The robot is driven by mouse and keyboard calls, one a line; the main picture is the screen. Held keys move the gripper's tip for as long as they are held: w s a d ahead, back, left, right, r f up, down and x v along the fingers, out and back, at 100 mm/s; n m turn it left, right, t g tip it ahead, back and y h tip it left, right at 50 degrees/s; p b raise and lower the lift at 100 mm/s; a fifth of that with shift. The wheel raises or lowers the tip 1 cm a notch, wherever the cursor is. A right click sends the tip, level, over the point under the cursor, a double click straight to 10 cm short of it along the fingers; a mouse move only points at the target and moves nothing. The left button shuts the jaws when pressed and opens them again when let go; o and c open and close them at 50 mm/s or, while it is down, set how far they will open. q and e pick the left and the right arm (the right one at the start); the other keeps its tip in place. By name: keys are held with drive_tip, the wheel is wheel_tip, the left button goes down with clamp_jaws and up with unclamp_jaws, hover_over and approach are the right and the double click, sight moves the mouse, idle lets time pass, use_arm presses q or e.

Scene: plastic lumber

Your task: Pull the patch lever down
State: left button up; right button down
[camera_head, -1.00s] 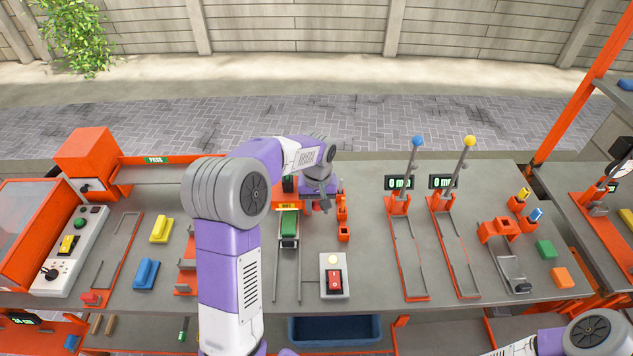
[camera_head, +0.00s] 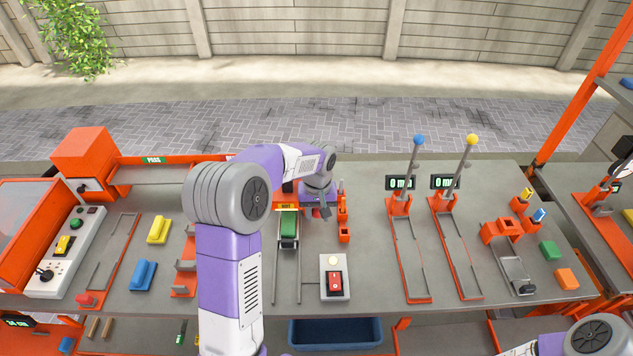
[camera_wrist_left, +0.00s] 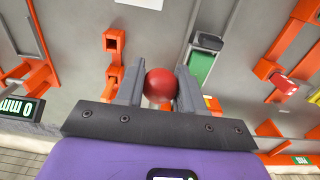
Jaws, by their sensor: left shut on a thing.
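A red ball knob (camera_wrist_left: 160,85) sits between the two fingers of my left gripper (camera_wrist_left: 160,82) in the left wrist view. The fingers are shut on the knob from both sides. In the head view my left gripper (camera_head: 322,210) is at the orange station in the middle of the bench, pointing down. Only a bit of red shows there, and the lever's shaft is hidden by my gripper and wrist. My right gripper is outside the views; only part of my right arm shows at the lower right.
A green block (camera_head: 289,226) lies in the rail track left of my gripper. A box with a red switch (camera_head: 334,282) is nearer. Two tall levers with a blue knob (camera_head: 419,140) and a yellow knob (camera_head: 472,140) stand to the right. An orange post (camera_head: 343,232) is close on the right.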

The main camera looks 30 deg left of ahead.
use_arm(q)
drive_tip(key=shift+f, duration=0.2)
drive_tip(key=shift+f+b, duration=0.6)
drive_tip(key=shift+f, duration=0.3)
drive_tip(key=shift+w+a+f+b, duration=0.1)
drive_tip(key=shift+f+b, duration=0.45)
drive_tip(key=shift+f, duration=0.4)
